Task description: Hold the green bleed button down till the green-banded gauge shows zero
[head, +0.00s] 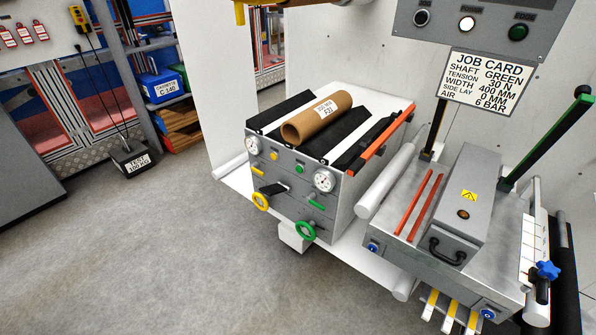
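A grey cabinet (290,200) stands in the middle of the head view with two white dial gauges on its front. The right gauge (323,180) sits above a green label (317,205) and a green handwheel (305,230). The left gauge (252,145) sits above a yellow label (257,172) and a yellow handwheel (260,201). The needles and bands are too small to read. A small green button (299,169) sits left of the right gauge; a yellow button (274,155) is farther left. Neither of my grippers shows, and nothing touches the green button.
A cardboard tube (316,118) lies on the cabinet top. A grey machine (450,220) with a black handle stands right. The control panel (478,30) above the job card (488,80) has another green button (518,32). The floor (150,250) ahead of the cabinet is clear.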

